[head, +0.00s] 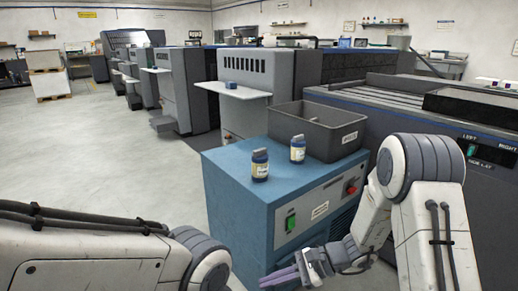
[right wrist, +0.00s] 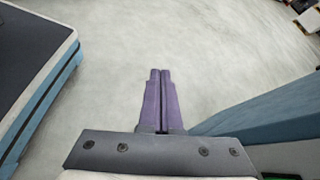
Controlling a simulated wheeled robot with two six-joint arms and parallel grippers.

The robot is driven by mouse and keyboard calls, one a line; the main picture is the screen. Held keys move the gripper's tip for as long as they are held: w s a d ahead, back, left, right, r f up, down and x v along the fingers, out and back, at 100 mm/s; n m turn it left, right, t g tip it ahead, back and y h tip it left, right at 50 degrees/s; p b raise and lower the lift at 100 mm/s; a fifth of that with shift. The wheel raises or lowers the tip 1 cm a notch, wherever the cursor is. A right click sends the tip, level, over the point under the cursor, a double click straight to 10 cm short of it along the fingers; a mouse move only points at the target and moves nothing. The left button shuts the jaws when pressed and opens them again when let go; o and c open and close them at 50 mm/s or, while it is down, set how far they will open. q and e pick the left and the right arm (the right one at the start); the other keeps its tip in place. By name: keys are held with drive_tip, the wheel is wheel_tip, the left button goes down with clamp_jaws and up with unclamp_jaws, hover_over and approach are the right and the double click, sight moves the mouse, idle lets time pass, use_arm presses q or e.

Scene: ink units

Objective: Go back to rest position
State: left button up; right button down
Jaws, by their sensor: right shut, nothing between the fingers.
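My right gripper (head: 280,279) is low in front of the blue cabinet (head: 225,163). Its purple fingers are together with nothing between them, and they also show in the right wrist view (right wrist: 160,100) over bare floor.
A grey bin (head: 318,131) with a white label sits at the back of the cabinet top. The cabinet front has a green switch (head: 290,222) and a red knob (head: 351,188). Large grey machines stand behind and to the right. Floor (head: 100,150) at the left is clear.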

drive_tip(key=s+a+r+n+g+h+p, duration=0.1)
drive_tip(key=s+a+r+n+g+h, duration=0.15)
drive_tip(key=s+r+n, duration=0.35)
drive_tip(key=s+a+r+n+g+h+p, duration=0.1)
drive_tip(key=s+r+n+g+h, duration=0.15)
drive_tip(key=s+n, duration=0.45)
drive_tip(key=s+d+r+n+t+h+p, duration=0.2)
drive_tip(key=s+d+r+n+t+h, duration=0.35)
drive_tip(key=s+n, duration=0.25)
wheel_tip(320, 180, up, 38)
drive_tip(key=p, duration=3.7)
drive_tip(key=shift+a+n+g+h+p, duration=0.15)
drive_tip(key=shift+n+g+h+p, duration=0.2)
drive_tip(key=shift+h, duration=0.1)
drive_tip(key=shift+s, duration=0.1)
